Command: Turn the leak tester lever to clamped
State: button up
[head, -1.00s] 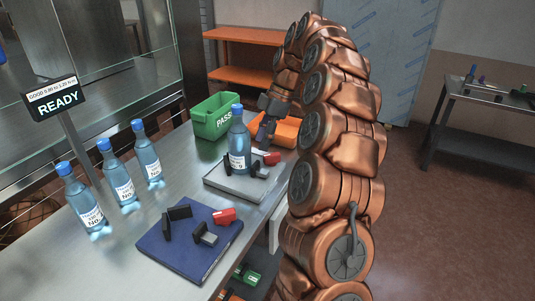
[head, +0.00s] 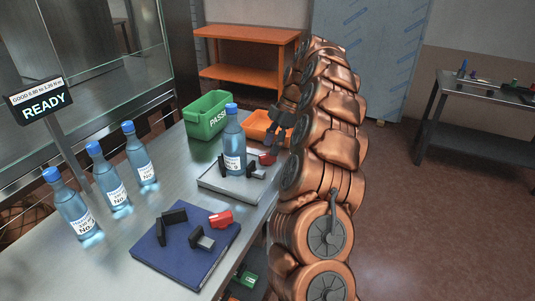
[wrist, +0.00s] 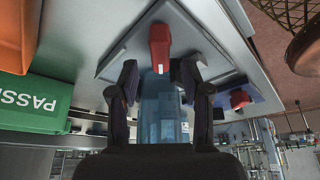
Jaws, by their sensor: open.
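A grey test plate (head: 213,184) on the bench holds a blue-capped water bottle (head: 234,143), upright between black clamp blocks (head: 255,171). A red lever (head: 267,158) sits at the plate's far right side. My gripper (head: 274,142) is just above and behind this lever in the head view. In the wrist view my gripper (wrist: 160,74) is open, its two dark fingers spread, with the red lever (wrist: 159,45) ahead between them and apparently untouched. Exact finger-to-lever distance is hard to tell.
A blue plate (head: 166,258) with black blocks and its own red lever (head: 221,219) lies nearer. Several bottles (head: 107,181) stand at left beside a READY sign (head: 45,105). A green PASS bin (head: 207,117) and an orange bin (head: 257,125) stand behind the grey plate.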

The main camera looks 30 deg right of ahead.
aim_at(268, 158)
jog(key=shift+p+x, duration=0.3)
jog(key=shift+x, duration=1.7)
grip_shut()
